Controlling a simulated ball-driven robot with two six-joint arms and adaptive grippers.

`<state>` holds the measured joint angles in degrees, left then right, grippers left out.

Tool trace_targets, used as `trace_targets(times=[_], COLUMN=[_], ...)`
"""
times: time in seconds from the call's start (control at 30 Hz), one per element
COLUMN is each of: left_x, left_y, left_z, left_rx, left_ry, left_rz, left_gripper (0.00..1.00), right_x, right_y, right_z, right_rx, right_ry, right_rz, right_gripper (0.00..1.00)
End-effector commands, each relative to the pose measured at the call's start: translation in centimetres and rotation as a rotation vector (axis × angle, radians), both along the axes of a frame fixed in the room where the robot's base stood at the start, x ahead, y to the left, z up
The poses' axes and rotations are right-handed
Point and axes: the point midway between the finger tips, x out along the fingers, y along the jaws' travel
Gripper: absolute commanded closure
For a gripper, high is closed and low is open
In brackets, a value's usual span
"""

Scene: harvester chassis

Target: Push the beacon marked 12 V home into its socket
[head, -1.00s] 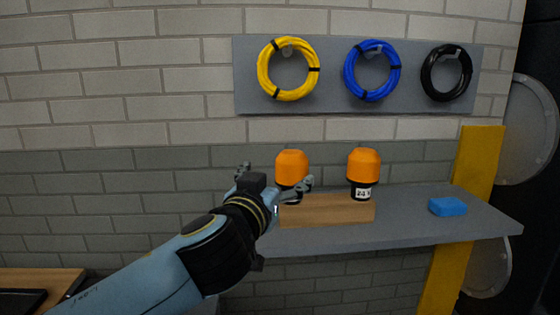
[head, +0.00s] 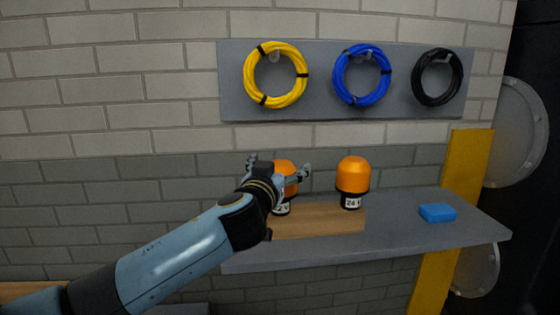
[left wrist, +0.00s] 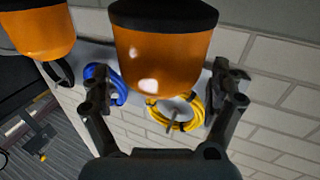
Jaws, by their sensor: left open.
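Two orange-domed beacons with black bases stand on a wooden block (head: 320,222) on the grey shelf. The left beacon (head: 287,168) is partly hidden behind my left gripper; only "2 V" of its label shows. The right beacon (head: 352,174) has a white label that seems to read 24 V. My left gripper (head: 278,167) is open, its fingers spread to either side of the left beacon's dome. In the left wrist view that dome (left wrist: 160,60) fills the space between the open fingers (left wrist: 163,88), and the other beacon (left wrist: 38,32) is at upper left. Contact cannot be told. My right gripper is out of view.
A blue block (head: 437,212) lies on the right part of the grey shelf (head: 400,235). A yellow post (head: 468,160) stands at the right. Yellow (head: 275,75), blue (head: 361,73) and black (head: 437,77) cable coils hang on a board above. The shelf between the wooden block and blue block is clear.

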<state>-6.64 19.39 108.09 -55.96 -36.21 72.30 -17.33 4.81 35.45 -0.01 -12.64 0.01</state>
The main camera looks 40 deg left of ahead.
Motion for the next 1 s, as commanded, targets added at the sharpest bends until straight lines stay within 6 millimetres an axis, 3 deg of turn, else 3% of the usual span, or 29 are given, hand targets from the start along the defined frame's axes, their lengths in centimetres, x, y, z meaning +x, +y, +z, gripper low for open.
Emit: trace_targets(times=[0.4,1.0], left_x=[0.93,0.89], left_y=[0.51,0.49], left_z=[-0.01,-0.03], left_rx=[0.0,0.0], left_ry=[0.0,0.0], left_rz=[-0.001,-0.001], left_gripper=[0.07,0.84], right_x=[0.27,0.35], right_y=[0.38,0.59], right_z=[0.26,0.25], right_rx=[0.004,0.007], right_ry=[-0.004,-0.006], right_rz=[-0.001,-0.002], right_gripper=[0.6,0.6])
